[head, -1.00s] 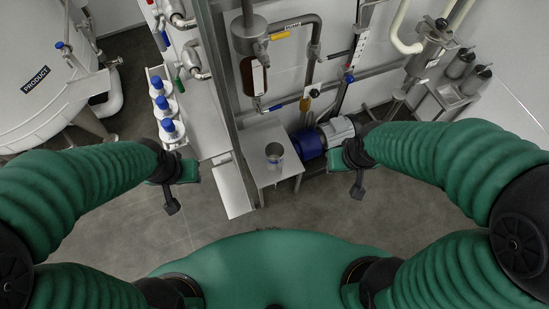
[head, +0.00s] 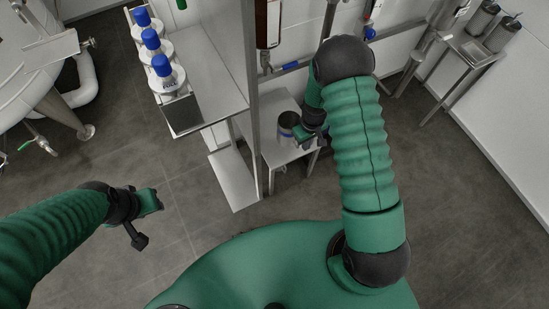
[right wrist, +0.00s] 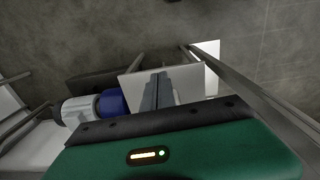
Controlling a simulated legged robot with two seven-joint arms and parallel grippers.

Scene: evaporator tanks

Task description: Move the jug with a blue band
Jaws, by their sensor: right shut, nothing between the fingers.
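A grey metal jug (head: 287,122) with a bluish band low on its side stands on a small steel table (head: 284,155) in the head view. My right gripper (head: 301,132) is at the jug's right side and covers part of it; I cannot tell whether they touch.
A tall steel post (head: 250,120) and a shelf (head: 215,95) with blue-capped bottles (head: 166,75) stand left of the small table. Metal canisters (head: 484,20) stand on a stand at the upper right. Open floor lies left and right.

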